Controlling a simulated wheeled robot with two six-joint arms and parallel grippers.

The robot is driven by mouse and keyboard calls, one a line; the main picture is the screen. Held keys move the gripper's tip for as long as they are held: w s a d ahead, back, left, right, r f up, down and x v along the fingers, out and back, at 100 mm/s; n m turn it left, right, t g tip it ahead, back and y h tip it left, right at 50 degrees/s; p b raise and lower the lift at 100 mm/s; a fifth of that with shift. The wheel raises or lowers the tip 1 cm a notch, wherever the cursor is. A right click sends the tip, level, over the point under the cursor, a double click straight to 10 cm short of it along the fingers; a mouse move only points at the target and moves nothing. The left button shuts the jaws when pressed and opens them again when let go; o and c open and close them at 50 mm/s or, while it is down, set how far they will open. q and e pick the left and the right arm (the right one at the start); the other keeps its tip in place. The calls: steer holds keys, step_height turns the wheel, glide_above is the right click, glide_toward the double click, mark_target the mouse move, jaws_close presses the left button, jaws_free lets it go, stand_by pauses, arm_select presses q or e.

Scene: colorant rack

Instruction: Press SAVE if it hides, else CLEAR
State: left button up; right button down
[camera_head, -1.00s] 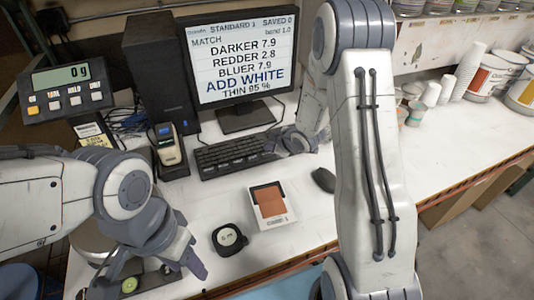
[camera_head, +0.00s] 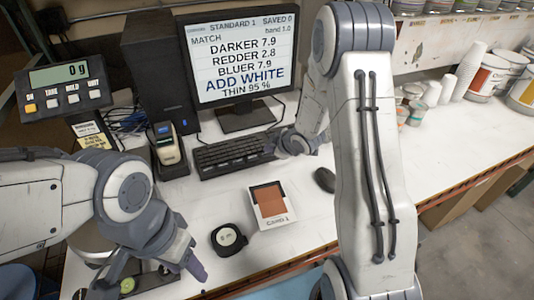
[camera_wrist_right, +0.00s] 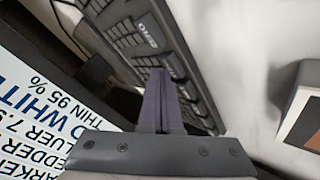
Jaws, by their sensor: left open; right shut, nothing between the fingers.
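The monitor (camera_head: 238,60) reads STANDARD 1, SAVED 0, MATCH, band 1.0, DARKER 7.9, REDDER 2.8, BLUER 7.9, ADD WHITE, THIN 95 %. The black keyboard (camera_head: 225,156) lies in front of it; SAVE and CLEAR labels cannot be read. My right gripper (camera_head: 272,147) is shut and empty at the keyboard's right end. In the right wrist view, its fingertips (camera_wrist_right: 158,75) overlap the keys (camera_wrist_right: 150,40); contact is unclear. A white card (camera_head: 270,205), marked CARD 1, bears an orange-brown patch. My left gripper (camera_head: 150,282) is open at the lower left.
A round black device (camera_head: 228,239) and a dark mouse (camera_head: 325,180) flank the card. A handheld meter stands in its dock (camera_head: 168,150). A scale display (camera_head: 68,85) reads 0 g. Cups and paint cans (camera_head: 490,75) stand right.

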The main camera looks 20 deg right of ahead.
mark_target(269, 157)
steer(key=shift+f, duration=0.2)
steer(key=shift+r, duration=0.1)
stand_by(0.4)
steer(key=shift+r+p, duration=0.5)
steer(key=shift+r, duration=0.2)
steer(key=shift+r, duration=0.1)
step_height(269, 157, up, 5)
steer(key=p, duration=0.4)
stand_by(0.5)
